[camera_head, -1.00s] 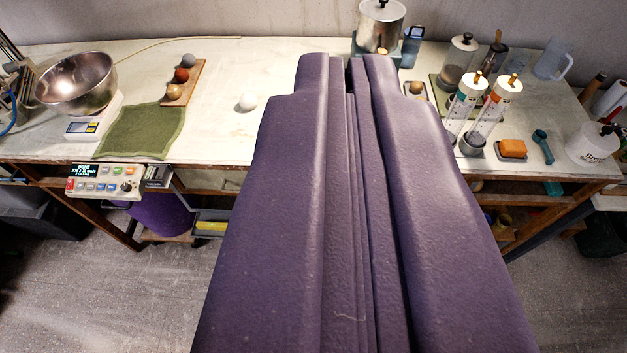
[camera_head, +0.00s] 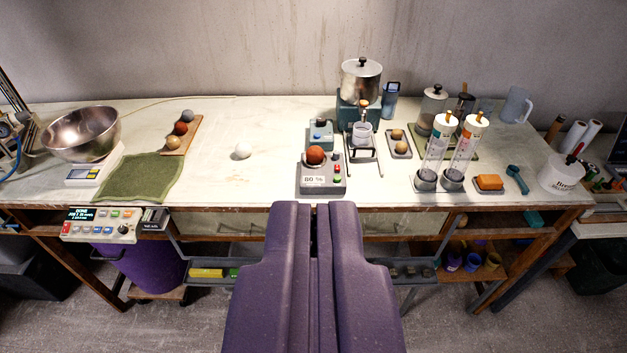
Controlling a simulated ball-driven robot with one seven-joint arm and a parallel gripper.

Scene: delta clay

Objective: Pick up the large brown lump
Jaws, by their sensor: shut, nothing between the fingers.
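A large reddish-brown lump (camera_head: 316,155) sits on top of a grey device (camera_head: 322,186) with an "80 %" label, near the table's front edge. A smaller red-brown ball (camera_head: 180,128) lies on a wooden board (camera_head: 195,126) at the left, between a grey ball (camera_head: 187,116) and a tan ball (camera_head: 173,142). My purple gripper (camera_head: 314,206) is shut and empty. In the picture its fingertips lie just below the grey device, in front of the table edge. I cannot tell how far they are from it.
A white ball (camera_head: 242,151) lies left of the device on otherwise clear tabletop. A small stand with a clear cup (camera_head: 362,133) is close on the right, with a metal pot (camera_head: 361,80) behind. Tall clear cylinders (camera_head: 436,150) stand farther right. A control box (camera_head: 100,224) hangs at the front left.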

